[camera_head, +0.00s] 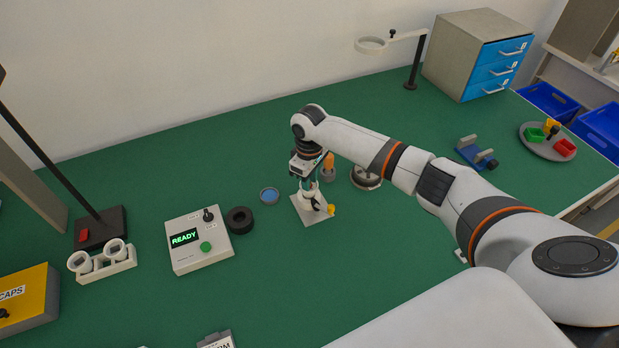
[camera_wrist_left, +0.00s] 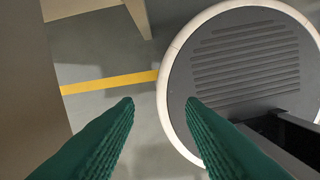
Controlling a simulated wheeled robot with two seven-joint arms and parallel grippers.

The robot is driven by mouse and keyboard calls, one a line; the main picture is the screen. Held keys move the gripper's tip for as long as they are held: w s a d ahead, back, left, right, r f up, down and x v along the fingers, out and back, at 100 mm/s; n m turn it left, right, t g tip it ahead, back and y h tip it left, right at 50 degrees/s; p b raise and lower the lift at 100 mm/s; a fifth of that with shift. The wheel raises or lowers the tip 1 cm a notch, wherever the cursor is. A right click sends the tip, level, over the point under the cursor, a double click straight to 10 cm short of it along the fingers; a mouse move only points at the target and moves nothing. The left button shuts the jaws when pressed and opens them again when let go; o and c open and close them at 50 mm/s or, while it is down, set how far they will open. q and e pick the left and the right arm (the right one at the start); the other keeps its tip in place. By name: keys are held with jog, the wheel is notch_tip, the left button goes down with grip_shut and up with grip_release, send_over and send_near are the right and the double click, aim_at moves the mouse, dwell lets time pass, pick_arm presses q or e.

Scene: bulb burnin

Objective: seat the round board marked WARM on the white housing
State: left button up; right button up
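My right gripper (camera_head: 313,201) points down over a light grey plate (camera_head: 310,217) in the middle of the table. A small white part shows at its fingers, probably the white housing; the wrist and fingers hide much of it. I cannot tell whether the fingers are shut on anything. A small yellow piece (camera_head: 331,210) is beside it on the plate. I cannot make out a round board marked WARM. A grey label holder (camera_head: 217,341) ending in "RM" is cut off at the bottom edge. My left gripper (camera_wrist_left: 160,102) is open and empty above the floor.
A tester reading READY (camera_head: 199,246), a black ring (camera_head: 240,220) and a blue disc (camera_head: 269,195) lie left of the plate. White cups stand in a rack (camera_head: 108,266). A round metal-and-dark object (camera_head: 366,178) is behind my right arm.

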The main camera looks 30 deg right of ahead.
notch_tip(320, 180, up, 12)
jog(key=b, duration=0.1)
dwell(0.5)
dwell(0.5)
